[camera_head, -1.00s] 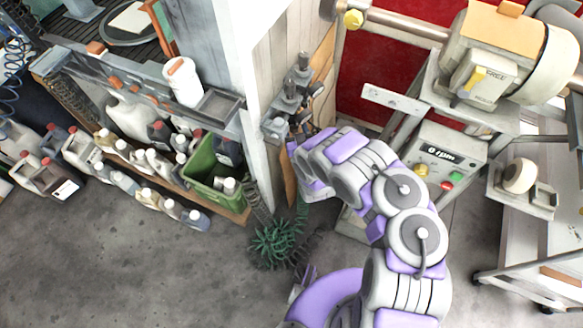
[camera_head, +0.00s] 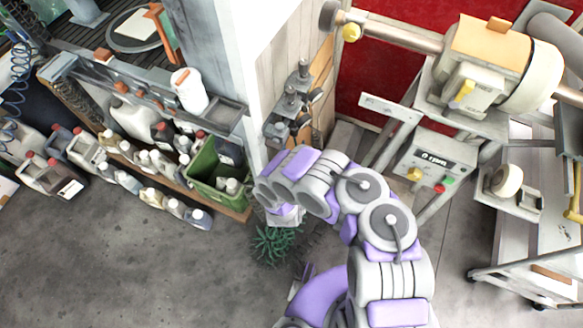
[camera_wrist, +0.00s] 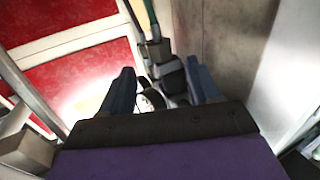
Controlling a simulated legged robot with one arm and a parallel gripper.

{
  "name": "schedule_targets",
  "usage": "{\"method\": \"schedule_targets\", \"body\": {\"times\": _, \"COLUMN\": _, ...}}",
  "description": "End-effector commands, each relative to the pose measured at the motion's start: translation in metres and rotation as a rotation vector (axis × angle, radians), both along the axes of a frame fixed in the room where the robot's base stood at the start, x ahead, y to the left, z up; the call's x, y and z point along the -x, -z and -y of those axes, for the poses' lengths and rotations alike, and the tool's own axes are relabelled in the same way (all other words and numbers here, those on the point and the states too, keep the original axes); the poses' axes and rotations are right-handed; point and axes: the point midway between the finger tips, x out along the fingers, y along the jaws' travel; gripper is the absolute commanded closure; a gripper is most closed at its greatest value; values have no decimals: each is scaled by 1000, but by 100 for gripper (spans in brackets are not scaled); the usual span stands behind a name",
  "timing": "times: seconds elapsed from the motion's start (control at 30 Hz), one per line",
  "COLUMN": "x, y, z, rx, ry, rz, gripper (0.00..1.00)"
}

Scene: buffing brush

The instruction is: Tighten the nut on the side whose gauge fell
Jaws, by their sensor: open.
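A grey pipe fitting with dark round gauges (camera_head: 292,100) is mounted on the wooden wall panel, left of the red wall, in the head view. In the wrist view the fitting (camera_wrist: 168,72) stands between and beyond my fingertips, with a pale round gauge face (camera_wrist: 152,98) low between them. The gauge readings are too small to tell, and I cannot make out a separate nut. My gripper (camera_wrist: 160,82) is open, its two dark blue fingers apart with nothing clearly held. In the head view my wrist is below the fitting, and the fingers are hidden.
A buffing machine (camera_head: 490,65) stands at the right, above a control box (camera_head: 437,160) with coloured buttons. A green crate (camera_head: 212,165) and several bottles stand at the left. Grey floor is free at lower left.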

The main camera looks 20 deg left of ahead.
Motion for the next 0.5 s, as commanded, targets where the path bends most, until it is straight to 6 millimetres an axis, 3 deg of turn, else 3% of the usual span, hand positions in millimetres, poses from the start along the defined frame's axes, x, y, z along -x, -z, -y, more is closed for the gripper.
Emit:
{"method": "schedule_targets", "body": {"times": 0.3, "x": 56, "y": -2, "z": 16, "rx": 0, "ry": -3, "rz": -3, "gripper": 38}}
{"method": "schedule_targets", "body": {"times": 0.5, "x": 81, "y": -2, "z": 24, "rx": 0, "ry": 0, "rz": -1, "gripper": 38}}
